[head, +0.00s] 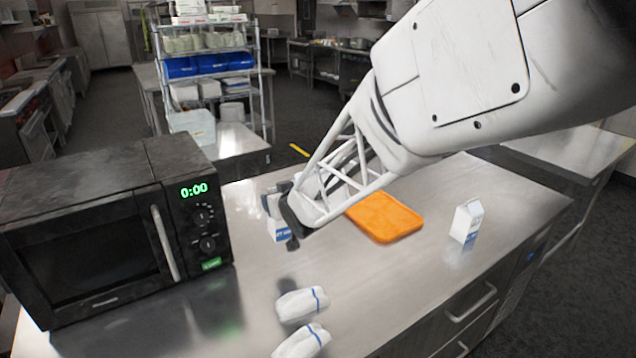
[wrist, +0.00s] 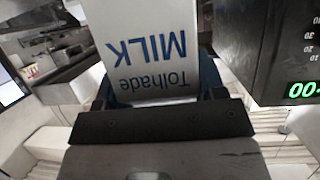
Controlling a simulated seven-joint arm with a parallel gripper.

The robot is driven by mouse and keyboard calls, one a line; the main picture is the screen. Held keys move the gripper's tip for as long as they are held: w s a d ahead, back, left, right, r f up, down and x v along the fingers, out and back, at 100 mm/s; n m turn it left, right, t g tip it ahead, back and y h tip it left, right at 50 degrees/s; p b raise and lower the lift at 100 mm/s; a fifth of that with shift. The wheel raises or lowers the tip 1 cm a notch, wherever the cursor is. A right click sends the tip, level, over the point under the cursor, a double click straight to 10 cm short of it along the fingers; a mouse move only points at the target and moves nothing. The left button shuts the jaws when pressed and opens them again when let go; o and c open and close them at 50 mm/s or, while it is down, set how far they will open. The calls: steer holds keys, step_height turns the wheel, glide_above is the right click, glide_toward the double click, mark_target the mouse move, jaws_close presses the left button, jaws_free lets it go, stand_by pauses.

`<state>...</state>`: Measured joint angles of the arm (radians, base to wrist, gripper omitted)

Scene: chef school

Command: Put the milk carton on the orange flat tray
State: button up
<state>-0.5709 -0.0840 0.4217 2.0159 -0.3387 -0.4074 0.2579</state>
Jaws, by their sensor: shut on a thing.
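My gripper (head: 283,222) is shut on a milk carton (wrist: 150,45), white with blue "Tolhade MILK" lettering, which looks upside down in the wrist view. In the head view the held carton (head: 279,234) is mostly hidden behind my gripper, left of the tray; I cannot tell its height above the counter. The orange flat tray (head: 400,228) lies on the counter, its left part hidden behind my arm. A second white and blue carton (head: 466,220) stands upright on the counter, right of the tray.
A black microwave (head: 85,235) reading 0:00 stands at the left, close to my gripper. Two white wrapped items (head: 302,304) with blue bands lie at the front of the steel counter (head: 400,290). The visible part of the tray is empty.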

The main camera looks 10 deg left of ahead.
steer(key=shift+w+d, duration=0.1)
steer(key=w+d+f+m+h, duration=0.1)
steer(key=w+d, duration=0.3)
steer(key=d, duration=0.5)
steer(key=w+d+f+m+t+h, duration=0.1)
steer(key=w+d, duration=0.3)
steer(key=d, duration=0.6)
steer(key=w+d+f+m+t+h, duration=0.1)
steer(key=w+d, duration=0.3)
steer(key=d, duration=0.5)
steer(key=shift+w+d+f+m+h, duration=0.15)
steer(key=shift+w+f+m+h, duration=0.1)
steer(key=shift+m+h, duration=0.15)
steer(key=w+a+f, duration=0.1)
steer(key=w+a, duration=0.2)
steer(key=w, duration=1.2)
steer(key=shift+w+f, duration=0.25)
steer(key=shift+w, duration=0.05)
steer(key=shift+f, duration=1.75)
steer(key=shift+f, duration=0.1)
